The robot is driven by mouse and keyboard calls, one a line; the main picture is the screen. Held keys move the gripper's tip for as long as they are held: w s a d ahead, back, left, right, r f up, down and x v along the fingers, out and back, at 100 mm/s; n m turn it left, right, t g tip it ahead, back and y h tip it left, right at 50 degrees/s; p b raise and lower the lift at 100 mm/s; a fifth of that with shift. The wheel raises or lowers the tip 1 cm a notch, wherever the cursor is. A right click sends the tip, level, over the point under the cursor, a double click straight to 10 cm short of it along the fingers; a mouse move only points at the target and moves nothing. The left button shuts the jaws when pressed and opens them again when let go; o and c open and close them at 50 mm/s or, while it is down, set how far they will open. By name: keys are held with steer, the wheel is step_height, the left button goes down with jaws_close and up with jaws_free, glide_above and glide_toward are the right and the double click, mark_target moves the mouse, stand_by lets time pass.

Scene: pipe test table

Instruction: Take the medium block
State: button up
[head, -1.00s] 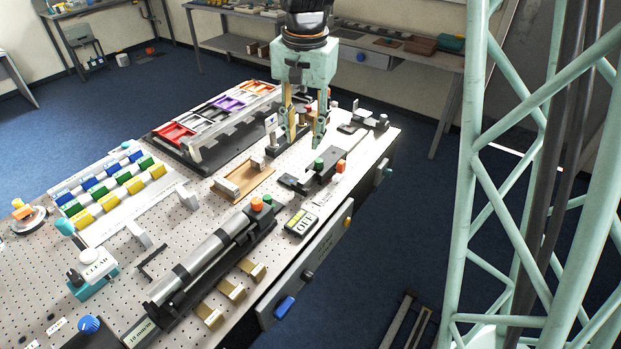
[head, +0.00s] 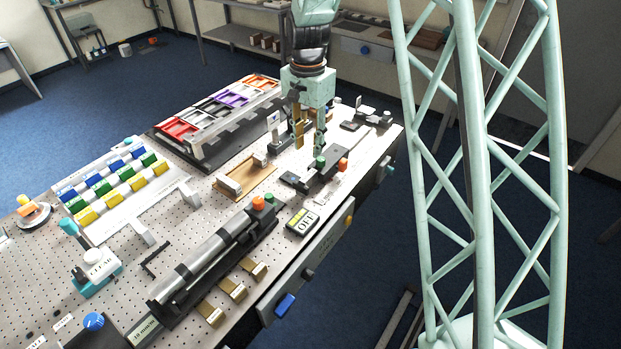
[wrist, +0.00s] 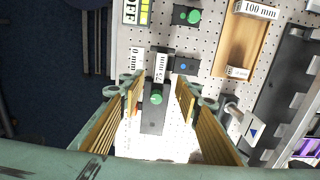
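My gripper (head: 310,148) is open and points down over the back part of the table. In the wrist view its two fingers (wrist: 160,88) stand apart on either side of a dark fixture with a green knob (wrist: 156,97). A white piece marked 75 mm (wrist: 162,68) lies at that fixture, between the fingertips as seen from above; I cannot tell its height. A longer white block marked 100 mm (wrist: 259,10) and a small white block (wrist: 238,72) sit in a wooden tray (wrist: 236,45). No block is held.
The fixture (head: 318,176) also carries an orange knob (head: 343,164). A rack of coloured trays (head: 215,125) stands behind left. A long grey cylinder assembly (head: 215,250) lies in front. A small OFF display (head: 302,222) sits near the right table edge.

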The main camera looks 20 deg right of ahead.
mark_target(309, 175)
steer(key=shift+f, duration=0.1)
stand_by(0.3)
steer(key=shift+f, duration=4.25)
steer(key=shift+f, duration=0.15)
steer(key=shift+f, duration=2.45)
steer(key=shift+c, duration=0.9)
steer(key=shift+w, duration=0.1)
jaws_close()
steer(key=shift+r+p, duration=0.15)
steer(key=shift+p, duration=0.15)
